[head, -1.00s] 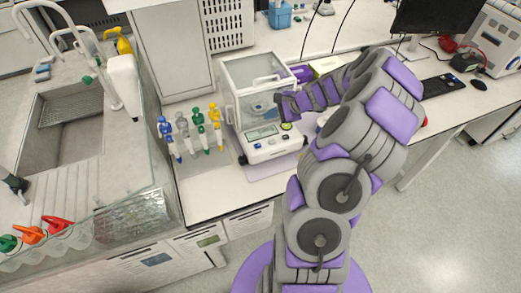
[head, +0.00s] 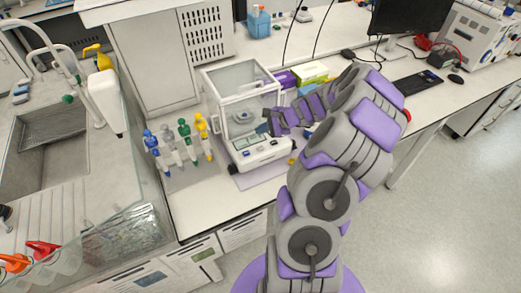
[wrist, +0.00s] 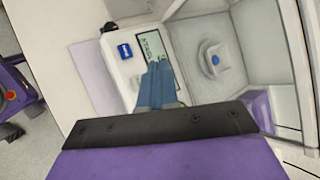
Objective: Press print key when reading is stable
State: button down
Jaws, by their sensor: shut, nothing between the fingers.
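The balance (head: 262,159) is a white instrument with a clear glass draft shield (head: 226,88) and a sloped front panel. Its display (wrist: 152,46) shows dark characters in the wrist view, too blurred to read. A blue key (wrist: 124,50) sits beside the display. My gripper (head: 265,128) is shut and empty, at the right part of the panel in the head view. In the wrist view, its bluish fingers (wrist: 158,82) lie over the panel by the display and hide part of it. I cannot tell whether they touch the panel. The print key cannot be picked out.
A rack of coloured pipettes (head: 181,150) stands left of the balance. Purple and green boxes (head: 312,72) lie behind my arm. A sink (head: 45,140) is at the far left. A monitor (head: 410,15) and keyboard (head: 417,83) are at the right.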

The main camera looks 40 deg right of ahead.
jog(key=b, duration=0.3)
send_over(262, 148)
notch_tip(262, 148, down, 6)
jog(key=shift+r, duration=0.1)
jog(key=shift+s+d+f+b, duration=0.15)
jog(key=shift+f+b, duration=0.15)
jog(key=shift+f, duration=0.15)
jog(key=shift+a+r, duration=0.1)
jog(key=shift+a, duration=0.15)
jog(key=shift+d, duration=0.2)
jog(key=shift+a+f, duration=0.1)
jog(key=shift+f, duration=0.1)
dwell(0.8)
jog(key=shift+f, duration=0.2)
